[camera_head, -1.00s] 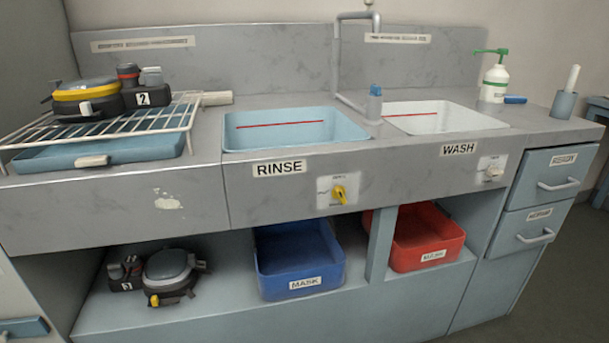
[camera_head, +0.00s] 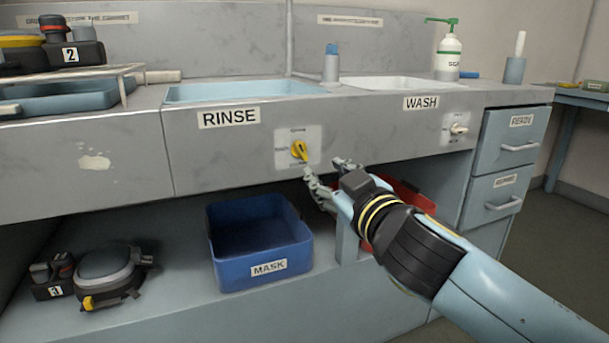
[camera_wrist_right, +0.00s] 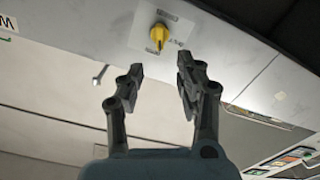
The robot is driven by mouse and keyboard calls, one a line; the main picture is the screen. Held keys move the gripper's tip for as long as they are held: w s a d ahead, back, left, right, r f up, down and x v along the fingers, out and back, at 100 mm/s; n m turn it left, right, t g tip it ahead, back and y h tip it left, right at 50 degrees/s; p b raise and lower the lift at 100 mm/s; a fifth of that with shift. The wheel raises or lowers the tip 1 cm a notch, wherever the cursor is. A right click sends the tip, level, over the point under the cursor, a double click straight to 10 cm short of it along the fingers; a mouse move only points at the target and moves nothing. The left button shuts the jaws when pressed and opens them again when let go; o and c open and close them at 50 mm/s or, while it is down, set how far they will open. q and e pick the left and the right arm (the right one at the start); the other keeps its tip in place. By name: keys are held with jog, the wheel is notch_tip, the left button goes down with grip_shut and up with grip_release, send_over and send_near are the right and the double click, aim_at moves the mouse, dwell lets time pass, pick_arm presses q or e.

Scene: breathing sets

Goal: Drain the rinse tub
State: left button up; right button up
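The light-blue rinse tub (camera_head: 235,92) is sunk in the grey counter, seen at a low angle, so its inside is mostly hidden. Below it, to the right of the RINSE label (camera_head: 229,117), a yellow knob (camera_head: 299,150) sits on a white plate on the counter front. My right gripper (camera_head: 323,169) is open and empty, just below and right of the knob in the head view. In the right wrist view the yellow knob (camera_wrist_right: 158,36) shows beyond the spread fingertips (camera_wrist_right: 160,75), apart from them. My left gripper is not in view.
The WASH tub (camera_head: 400,83) has a white knob (camera_head: 458,130) at right. On the shelf below stand a blue MASK bin (camera_head: 258,262) and a red bin (camera_head: 408,192), partly behind my right arm. A drying rack (camera_head: 70,76) stands on the counter at left.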

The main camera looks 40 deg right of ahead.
aim_at(303, 152)
jog(key=x, duration=1)
jog(key=shift+w+r, duration=0.1)
jog(key=shift+w, duration=0.2)
jog(key=shift+c, duration=0.3)
grip_shut()
